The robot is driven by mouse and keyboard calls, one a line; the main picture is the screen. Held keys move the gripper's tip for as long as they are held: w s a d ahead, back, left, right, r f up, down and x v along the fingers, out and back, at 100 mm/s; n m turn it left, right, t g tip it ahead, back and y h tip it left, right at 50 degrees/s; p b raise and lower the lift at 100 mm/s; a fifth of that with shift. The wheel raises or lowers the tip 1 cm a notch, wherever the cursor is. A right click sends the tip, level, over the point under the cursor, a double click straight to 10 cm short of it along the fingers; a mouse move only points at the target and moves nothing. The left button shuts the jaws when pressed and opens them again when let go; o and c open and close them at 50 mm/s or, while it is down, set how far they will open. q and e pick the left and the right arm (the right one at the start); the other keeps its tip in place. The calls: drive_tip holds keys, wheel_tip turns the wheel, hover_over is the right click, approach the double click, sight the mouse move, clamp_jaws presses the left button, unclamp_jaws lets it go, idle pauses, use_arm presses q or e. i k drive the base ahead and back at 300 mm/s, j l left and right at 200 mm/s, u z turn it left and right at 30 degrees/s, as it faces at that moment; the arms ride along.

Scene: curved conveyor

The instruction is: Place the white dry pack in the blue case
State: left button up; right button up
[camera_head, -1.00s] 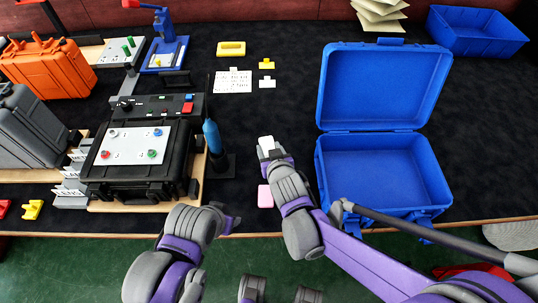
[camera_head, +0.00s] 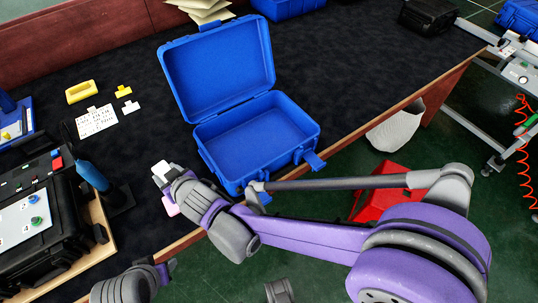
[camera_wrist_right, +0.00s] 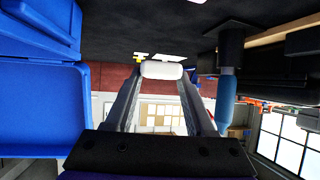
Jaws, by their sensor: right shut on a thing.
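The white dry pack (camera_head: 161,169) is between the fingertips of my right gripper (camera_head: 164,175), left of the blue case. In the right wrist view the pack (camera_wrist_right: 162,70) spans the gap between both fingers of the gripper (camera_wrist_right: 160,78), which is shut on it. The blue case (camera_head: 207,137) stands open on the dark table with its lid raised, and its visible inside is empty. It also shows at the left of the right wrist view (camera_wrist_right: 40,110). My left gripper (camera_head: 168,267) is partly visible at the bottom left; its fingers cannot be made out.
A pink block (camera_head: 170,207) lies under my right gripper. A blue bottle (camera_head: 92,176) and a black case with a white panel (camera_head: 28,222) stand to the left. A yellow item (camera_head: 81,92) and a white card (camera_head: 97,121) lie behind. A red object (camera_head: 368,207) is beyond the table's front edge.

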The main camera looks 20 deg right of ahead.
sight(234, 159)
drive_tip(key=k+l, duration=0.4)
drive_tip(key=k, duration=0.15)
drive_tip(key=k+l, duration=0.4)
drive_tip(key=k, duration=0.1)
